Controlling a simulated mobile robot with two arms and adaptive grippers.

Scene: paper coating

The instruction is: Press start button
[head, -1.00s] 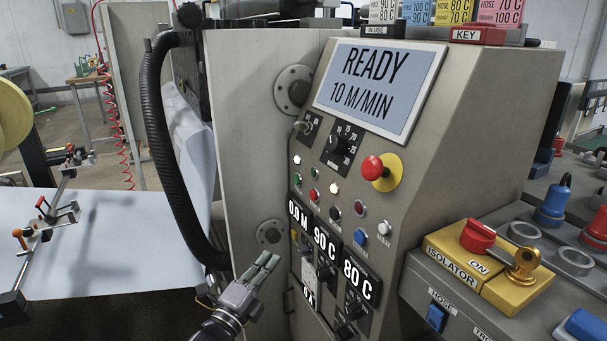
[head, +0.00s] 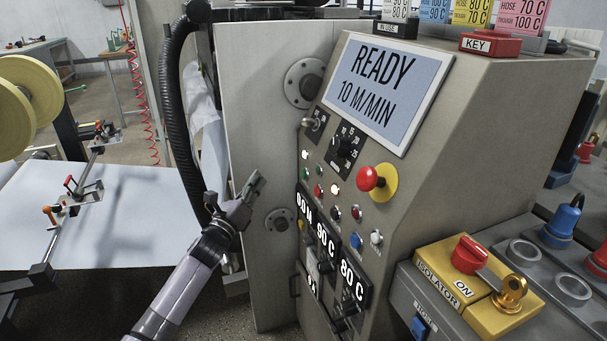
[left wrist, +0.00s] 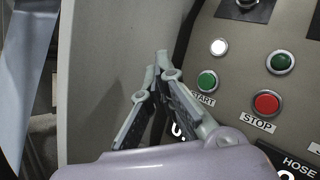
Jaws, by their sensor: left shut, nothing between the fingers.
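The start button (left wrist: 207,81) is green, above a START label in the left wrist view. It also shows as a small green button (head: 305,173) at the left edge of the machine's panel in the head view. My left gripper (head: 254,179) is shut and empty, pointing upward, left of the button and apart from it. In the left wrist view its fingertips (left wrist: 157,64) are in front of the plain grey side, left of the button. My right gripper is not in view.
A red stop button (left wrist: 266,103) and another green button (left wrist: 280,62) are close to the start button. A red emergency knob (head: 370,178) sticks out farther right. A black hose (head: 178,120) hangs behind my left gripper. The display (head: 373,92) reads READY, 10 M/MIN.

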